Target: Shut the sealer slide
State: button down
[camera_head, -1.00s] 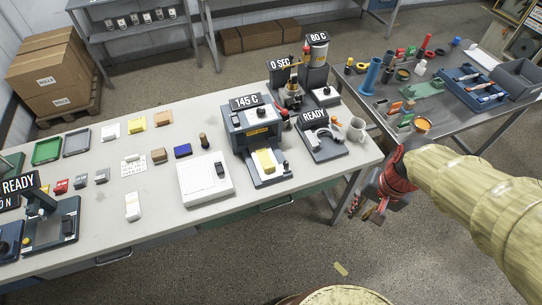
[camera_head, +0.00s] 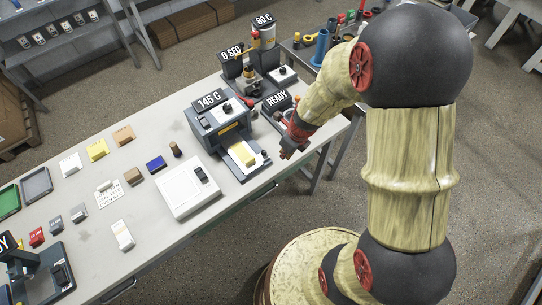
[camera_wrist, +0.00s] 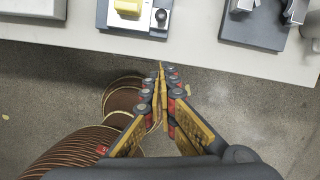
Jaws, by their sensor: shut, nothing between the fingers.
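The sealer (camera_head: 222,128) is a dark grey box on the bench under a 145 C sign. Its pale slide (camera_wrist: 126,21) sticks out at the front, carrying a yellow block (camera_head: 245,156). A black knob (camera_wrist: 161,17) sits at the slide's front right corner in the wrist view. My gripper (camera_head: 286,154) is shut and empty, in front of the bench edge and right of the slide. In the wrist view my fingertips (camera_wrist: 161,67) meet below the knob, with a gap between them and the bench edge.
A grey device under a READY sign (camera_head: 277,99) stands right of the sealer, partly behind my arm. A white box (camera_head: 187,188) lies left of the sealer. The floor before the bench is clear.

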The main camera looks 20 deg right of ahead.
jog(key=w+a+f+b, duration=0.1)
jog(key=f, duration=0.2)
jog(key=w+a+f+b, duration=0.1)
jog(key=w+f, duration=0.1)
jog(key=f, duration=0.1)
jog(key=w+f+b, duration=0.1)
jog(key=f, duration=0.2)
jog(key=shift+w+a+f, duration=0.3)
jog(key=shift+w+a, duration=0.25)
jog(key=shift+w, duration=0.2)
jog(key=shift+w+r, duration=0.1)
